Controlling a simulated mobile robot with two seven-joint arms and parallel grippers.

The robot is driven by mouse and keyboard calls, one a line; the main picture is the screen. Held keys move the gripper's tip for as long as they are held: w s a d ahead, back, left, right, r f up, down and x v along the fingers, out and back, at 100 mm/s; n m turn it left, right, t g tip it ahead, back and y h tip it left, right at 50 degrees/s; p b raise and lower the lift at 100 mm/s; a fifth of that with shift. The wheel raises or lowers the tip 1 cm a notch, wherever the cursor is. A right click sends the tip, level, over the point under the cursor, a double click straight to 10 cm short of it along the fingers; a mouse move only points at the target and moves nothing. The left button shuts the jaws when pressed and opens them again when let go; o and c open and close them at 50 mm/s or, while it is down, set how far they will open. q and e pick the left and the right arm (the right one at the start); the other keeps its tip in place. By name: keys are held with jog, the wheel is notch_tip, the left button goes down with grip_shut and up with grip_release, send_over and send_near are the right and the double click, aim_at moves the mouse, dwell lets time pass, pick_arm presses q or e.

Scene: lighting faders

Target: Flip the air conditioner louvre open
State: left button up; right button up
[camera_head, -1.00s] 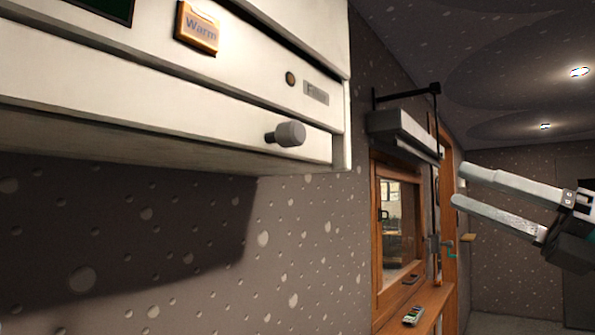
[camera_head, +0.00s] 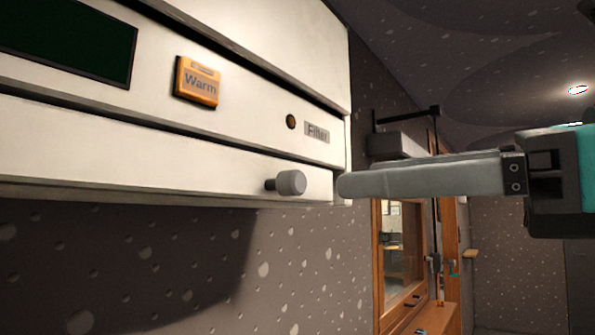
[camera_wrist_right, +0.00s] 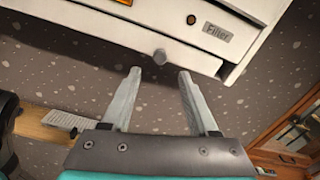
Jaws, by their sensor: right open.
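The white air conditioner (camera_head: 225,126) hangs on the wall at upper left in the head view. Its louvre (camera_head: 130,160) is the long lower front panel, and it looks closed. A grey round knob (camera_head: 289,183) sticks out near the louvre's right end; it also shows in the right wrist view (camera_wrist_right: 159,56). My right gripper (camera_head: 345,187) is just right of the knob in the head view, its fingers seen edge-on. In the right wrist view its two fingers (camera_wrist_right: 159,75) are apart and empty, with the knob ahead between their tips. My left gripper is out of view.
An orange Warm button (camera_head: 198,83), a Filter label (camera_head: 317,132) and a dark display (camera_head: 75,35) are on the unit's front. Beyond stand a wood-framed window (camera_head: 398,235) and a wooden ledge (camera_head: 432,318). Below the unit is open space before the dotted wall.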

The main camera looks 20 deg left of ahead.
aim_at(302, 182)
jog(key=p+x, duration=0.1)
jog(key=x, duration=0.8)
jog(key=shift+d+p, duration=0.1)
jog(key=shift+p, duration=0.3)
jog(key=shift+c, duration=0.2)
grip_shut()
